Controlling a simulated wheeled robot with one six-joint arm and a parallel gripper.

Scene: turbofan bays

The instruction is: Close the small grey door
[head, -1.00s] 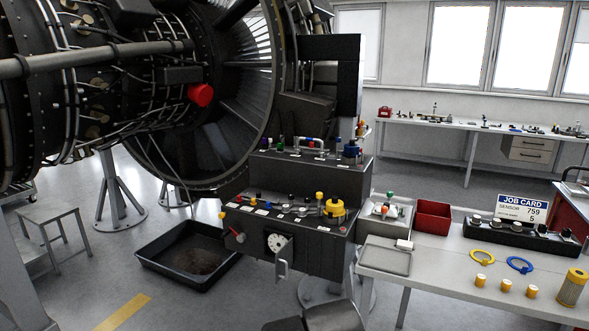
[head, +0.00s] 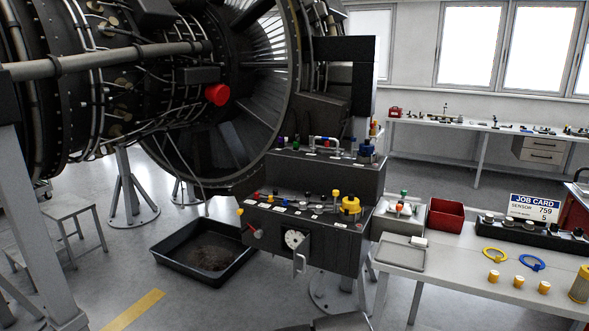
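The small grey door (head: 300,263) is on the front of the black stepped control box (head: 335,250), below the engine. It appears to stand open, swung outward and seen nearly edge-on, with a light handle on it. A round white dial (head: 294,240) shows in the opening beside it. My gripper's fingers are not visible. A dark part at the bottom edge, below the door, looks like my arm, and it does not touch the door in the picture.
A black drip tray (head: 205,250) lies on the floor left of the box. A white bench (head: 450,270) with a red bin (head: 445,215), rings and yellow cylinders stands to the right. A grey step stool (head: 68,210) is at left. Floor between tray and stool is clear.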

